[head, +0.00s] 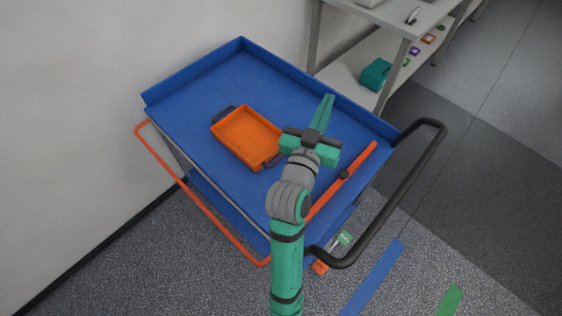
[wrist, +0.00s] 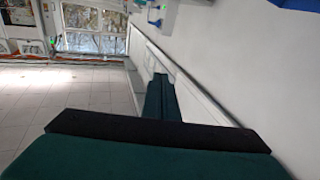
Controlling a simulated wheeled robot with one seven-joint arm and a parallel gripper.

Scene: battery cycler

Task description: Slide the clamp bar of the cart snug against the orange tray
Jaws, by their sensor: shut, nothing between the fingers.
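The blue cart (head: 190,83) stands against the wall with a raised rim. The orange tray (head: 246,134), with dark handles at two ends, lies on its top. The clamp bar (head: 361,158) is a straight orange bar with a dark knob on the cart's near right side. It lies apart from the tray, with bare blue surface between them; my arm hides its lower left part. My gripper (head: 328,97) is shut and empty, over the cart top to the right of the tray. Its closed green fingers also show in the wrist view (wrist: 162,98), with neither tray nor bar there.
A black push handle (head: 405,190) arches off the cart's right end. A thin orange rail (head: 198,203) runs along its left side. A workbench (head: 400,25) with a teal box (head: 375,74) on its lower shelf stands behind. Floor at right is mostly clear.

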